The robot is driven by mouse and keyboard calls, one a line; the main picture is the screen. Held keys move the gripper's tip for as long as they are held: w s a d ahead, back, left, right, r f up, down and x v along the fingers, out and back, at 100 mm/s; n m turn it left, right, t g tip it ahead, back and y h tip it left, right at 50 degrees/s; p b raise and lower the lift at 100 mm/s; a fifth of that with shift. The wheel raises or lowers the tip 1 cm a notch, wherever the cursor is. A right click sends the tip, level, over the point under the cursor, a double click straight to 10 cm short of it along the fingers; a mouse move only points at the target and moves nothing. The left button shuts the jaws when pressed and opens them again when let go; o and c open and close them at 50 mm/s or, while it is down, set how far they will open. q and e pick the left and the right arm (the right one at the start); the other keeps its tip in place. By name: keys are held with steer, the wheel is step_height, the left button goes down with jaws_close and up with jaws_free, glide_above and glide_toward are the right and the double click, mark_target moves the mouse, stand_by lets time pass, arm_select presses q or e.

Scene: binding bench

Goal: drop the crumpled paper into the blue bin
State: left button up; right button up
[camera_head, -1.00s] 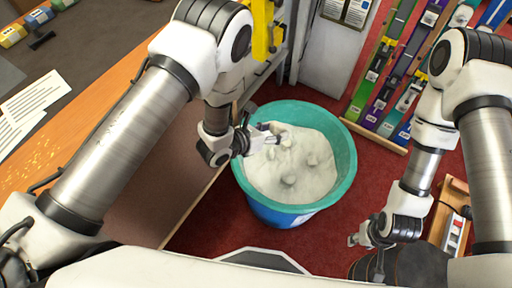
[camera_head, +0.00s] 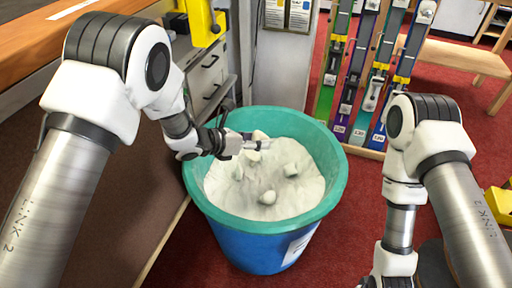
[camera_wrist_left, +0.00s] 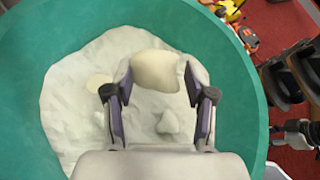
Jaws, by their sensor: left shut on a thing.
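The crumpled paper (camera_wrist_left: 156,70) is an off-white lump between the fingers of my left gripper (camera_wrist_left: 158,88) in the left wrist view. In the head view my left gripper (camera_head: 254,145) is over the blue bin (camera_head: 262,246), inside its teal rim, and shut on the paper (camera_head: 260,137). The bin has a pale crinkled liner (camera_head: 230,200) with several other whitish lumps in it. The gap between the held paper and the liner is hard to judge. My right gripper is mostly cut off at the bottom edge of the head view, so its fingers cannot be made out.
A wooden bench (camera_head: 60,38) runs along the left, beside a grey drawer unit (camera_head: 207,75). A rack of coloured strips (camera_head: 368,75) stands behind the bin. A wooden stool or low bench (camera_head: 465,57) is at the back right.

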arm_select(q)
step_height(320, 180, down, 6)
steer(key=shift+r+b, duration=0.2)
steer(key=shift+b, duration=1)
steer(key=o, duration=0.9)
steer(key=shift+o, duration=0.2)
steer(key=v, duration=1.2)
